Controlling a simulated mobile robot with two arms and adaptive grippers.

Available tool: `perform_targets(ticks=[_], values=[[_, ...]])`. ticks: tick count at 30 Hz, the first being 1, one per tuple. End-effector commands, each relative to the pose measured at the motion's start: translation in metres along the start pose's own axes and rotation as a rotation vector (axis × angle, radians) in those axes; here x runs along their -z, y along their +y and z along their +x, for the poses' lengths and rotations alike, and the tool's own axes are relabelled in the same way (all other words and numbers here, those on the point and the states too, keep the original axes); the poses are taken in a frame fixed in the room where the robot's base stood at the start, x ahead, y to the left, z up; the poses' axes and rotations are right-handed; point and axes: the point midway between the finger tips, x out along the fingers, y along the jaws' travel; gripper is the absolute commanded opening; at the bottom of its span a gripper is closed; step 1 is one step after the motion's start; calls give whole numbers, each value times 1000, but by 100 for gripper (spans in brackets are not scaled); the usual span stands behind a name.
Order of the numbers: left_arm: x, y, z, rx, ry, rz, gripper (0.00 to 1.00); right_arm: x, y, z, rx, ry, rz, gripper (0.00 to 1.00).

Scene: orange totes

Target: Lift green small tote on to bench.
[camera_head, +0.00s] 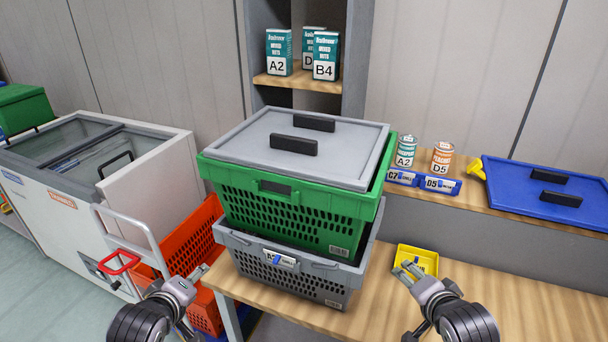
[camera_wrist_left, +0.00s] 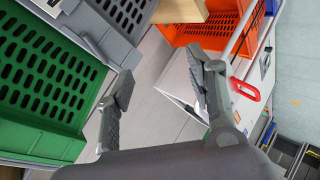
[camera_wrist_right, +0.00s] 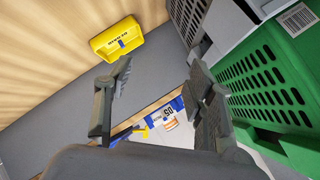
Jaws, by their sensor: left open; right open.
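A green tote (camera_head: 290,215) with slotted sides and a grey lid (camera_head: 300,150) with two black handles is stacked on a grey slotted tote (camera_head: 300,278). The grey tote stands on the wooden bench (camera_head: 500,295). My left gripper (camera_head: 195,277) is open and empty, left of the grey tote. My right gripper (camera_head: 409,272) is open and empty, right of the totes. The green tote shows at the left of the left wrist view (camera_wrist_left: 40,85) and the right of the right wrist view (camera_wrist_right: 270,85). Neither gripper touches it. The stack's far side is hidden.
A yellow bin (camera_head: 415,260) sits on the bench near my right gripper. Orange totes (camera_head: 192,240) and a trolley with a red handle (camera_head: 118,263) stand left. A raised shelf behind holds cans (camera_head: 442,158) and a blue lid (camera_head: 550,190). Free bench lies at right.

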Motion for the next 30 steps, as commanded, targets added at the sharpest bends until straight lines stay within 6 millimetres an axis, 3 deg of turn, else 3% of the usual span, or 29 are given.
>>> perform_targets(ticks=[1, 3, 6, 10, 14, 23, 30], values=[[26, 25, 4, -57, 43, -100, 50, 26, -25, 4, 58, 43, 100, 50], [54, 54, 8, -136, 80, -249, 50, 54, -54, 8, 136, 80, 249, 50], [89, 88, 8, -232, 110, -424, 50, 89, -88, 8, 232, 110, 424, 50], [116, 114, 6, -315, 122, -569, 50, 116, -114, 6, 315, 122, 569, 50], [126, 123, 5, -347, 121, -625, 50, 126, -124, 5, 347, 121, 626, 50], [126, 124, 6, -348, 121, -630, 50, 126, -124, 6, 348, 121, 630, 50], [131, 130, 26, -347, 121, -629, 50, 131, -130, 26, 347, 121, 629, 50]])
